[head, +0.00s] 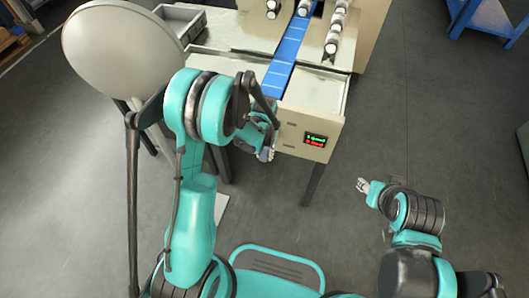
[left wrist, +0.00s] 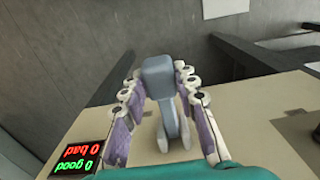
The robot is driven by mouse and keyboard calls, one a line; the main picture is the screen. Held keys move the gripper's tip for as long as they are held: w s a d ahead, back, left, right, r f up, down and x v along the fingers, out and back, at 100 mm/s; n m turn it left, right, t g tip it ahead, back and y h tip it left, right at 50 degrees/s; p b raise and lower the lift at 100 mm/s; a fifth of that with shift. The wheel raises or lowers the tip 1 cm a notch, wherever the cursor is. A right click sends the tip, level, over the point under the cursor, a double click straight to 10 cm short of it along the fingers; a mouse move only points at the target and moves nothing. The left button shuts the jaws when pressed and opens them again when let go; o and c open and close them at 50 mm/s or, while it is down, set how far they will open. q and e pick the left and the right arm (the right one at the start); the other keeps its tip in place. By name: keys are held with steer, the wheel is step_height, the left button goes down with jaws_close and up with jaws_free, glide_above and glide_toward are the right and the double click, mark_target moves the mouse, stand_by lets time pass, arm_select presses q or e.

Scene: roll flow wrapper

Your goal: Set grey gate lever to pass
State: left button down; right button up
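The grey gate lever (left wrist: 159,78) shows in the left wrist view, its blocky head up and a narrower stem below. My left gripper (left wrist: 160,73) has its two purple-padded fingers on either side of the lever. The fingertips are close to the sides of the lever head; I cannot tell whether they press on it. In the head view my left gripper (head: 266,152) is at the near side of the machine, where my arm hides the lever. My right gripper (head: 363,186) is over the floor at the right, apart from the machine, too small to read.
The cream machine (head: 318,95) has a blue belt (head: 285,55) with several white items at its far end. A counter display (head: 316,139) on its near face also shows in the left wrist view (left wrist: 76,157), reading 0 good, 0 bad. A grey bin (head: 181,19) stands behind.

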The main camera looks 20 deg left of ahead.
arm_select(q)
steer(key=shift+w+r+g+p, duration=0.2)
steer(key=shift+r+g+p, duration=0.05)
steer(key=shift+r+g, duration=0.3)
steer(key=shift+w+r+g+p, duration=0.2)
steer(key=shift+r+g, duration=0.25)
steer(key=shift+g, duration=0.1)
steer(key=shift+w+r+g, duration=0.2)
steer(key=shift+r+g, duration=0.25)
steer(key=shift+g, duration=0.15)
steer(key=shift+w+r+g, duration=0.2)
steer(key=shift+r+g, duration=0.2)
steer(key=shift+g, duration=0.2)
steer(key=c, duration=1.2)
jaws_free()
steer(key=shift+o, duration=0.2)
steer(key=shift+r, duration=0.1)
steer(key=v, duration=1.1)
steer(key=shift+w+r, duration=0.2)
steer(key=shift+r, duration=0.15)
steer(key=shift+r, duration=0.1)
